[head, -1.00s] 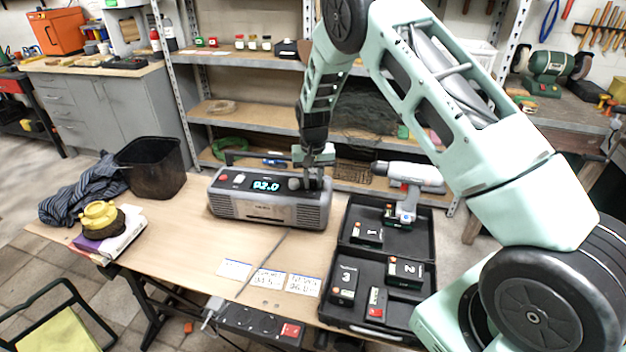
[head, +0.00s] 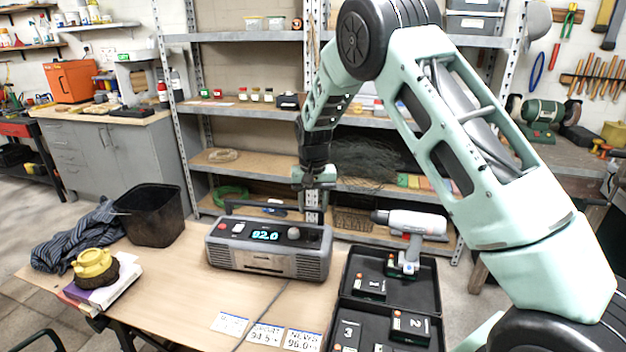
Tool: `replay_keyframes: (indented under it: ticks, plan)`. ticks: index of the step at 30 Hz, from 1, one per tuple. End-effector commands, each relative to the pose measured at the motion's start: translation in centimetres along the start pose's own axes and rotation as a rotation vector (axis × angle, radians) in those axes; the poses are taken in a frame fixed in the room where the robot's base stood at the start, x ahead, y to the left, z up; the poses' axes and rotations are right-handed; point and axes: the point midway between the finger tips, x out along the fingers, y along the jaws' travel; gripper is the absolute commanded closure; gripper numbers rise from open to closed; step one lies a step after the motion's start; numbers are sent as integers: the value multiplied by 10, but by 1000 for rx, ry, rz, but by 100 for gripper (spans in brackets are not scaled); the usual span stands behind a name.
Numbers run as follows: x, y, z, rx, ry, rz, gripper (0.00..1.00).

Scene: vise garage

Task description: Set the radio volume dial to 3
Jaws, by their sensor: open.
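The grey radio (head: 268,248) stands upright on the wooden workbench, with a lit display (head: 265,235) that appears to read 92.0. A round knob (head: 294,233) sits on its top panel right of the display; its setting is too small to read. Another part of the panel at the right end (head: 316,236) is small and unclear. My gripper (head: 314,205) points down above the right end of the radio, open and apart from it. Its fingers are partly lost against the shelf upright behind.
An open black case (head: 345,290) with numbered batteries and a drill (head: 408,230) lies right of the radio. Paper cards (head: 267,334) lie in front. Metal shelves (head: 250,104) rise behind.

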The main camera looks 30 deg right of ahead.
Motion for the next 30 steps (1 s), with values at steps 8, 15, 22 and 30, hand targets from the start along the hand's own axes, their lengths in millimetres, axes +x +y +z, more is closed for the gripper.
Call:
replay_keyframes:
  ticks: [8,15,22,30]
  plan:
    - [-61,-1,-1,-1,5,-2,56]
    - [-88,-1,0,-1,2,-1,56]
    - [-91,0,0,-1,0,0,56]
    - [-91,0,0,-1,0,0,56]
